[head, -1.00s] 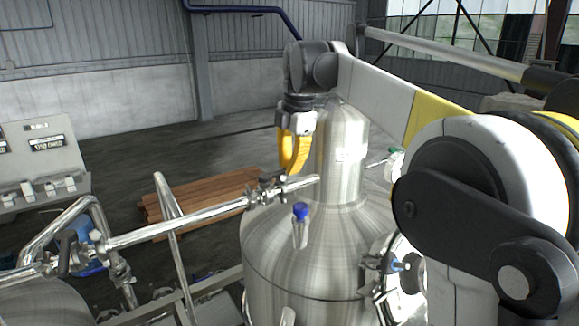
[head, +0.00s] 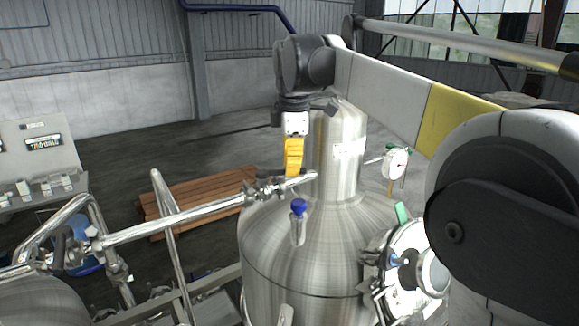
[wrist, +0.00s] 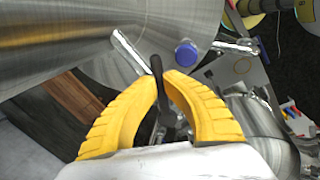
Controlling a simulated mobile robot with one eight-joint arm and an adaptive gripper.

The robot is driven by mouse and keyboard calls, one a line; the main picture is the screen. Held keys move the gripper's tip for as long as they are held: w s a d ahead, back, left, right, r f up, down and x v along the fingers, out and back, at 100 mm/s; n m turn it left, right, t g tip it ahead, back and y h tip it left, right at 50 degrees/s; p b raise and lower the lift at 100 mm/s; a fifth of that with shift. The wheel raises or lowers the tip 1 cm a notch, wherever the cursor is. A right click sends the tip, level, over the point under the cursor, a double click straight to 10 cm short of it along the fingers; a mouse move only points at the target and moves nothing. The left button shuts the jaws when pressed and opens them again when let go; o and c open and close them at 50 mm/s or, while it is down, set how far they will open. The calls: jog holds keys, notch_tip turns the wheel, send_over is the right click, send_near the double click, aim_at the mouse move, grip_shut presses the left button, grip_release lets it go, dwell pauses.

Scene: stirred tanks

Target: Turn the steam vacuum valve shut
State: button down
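The steam vacuum valve seems to be the one on the steel pipe beside the tall tank; its black lever handle (wrist: 166,105) shows in the wrist view, with its body largely hidden behind it. My gripper (wrist: 160,76) has two ribbed yellow fingers. Their tips are close together, one on each side of the black handle, and look closed on it. In the head view my gripper (head: 293,174) points down just above the end of the steel pipe (head: 190,219), in front of the tank neck. The handle cannot be made out there.
A blue-capped fitting (head: 299,207) stands on the steel tank (head: 275,240) close to the gripper; its blue cap (wrist: 186,53) is right of the fingertips in the wrist view. A dial gauge (head: 397,164) and a round port (head: 408,265) are to the right. Wooden planks (head: 195,200) lie behind the pipe.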

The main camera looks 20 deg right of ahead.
jog(key=s+a+m+g+h, duration=0.1)
jog(key=s+a+m, duration=0.3)
jog(key=m, duration=0.8)
jog(key=shift+s+a+g+h, duration=0.3)
jog(key=shift+s+a+h, duration=0.1)
jog(key=shift+s, duration=0.2)
jog(key=shift+f+m, duration=0.1)
jog(key=shift+m, duration=0.2)
jog(key=c, duration=1.4)
grip_release()
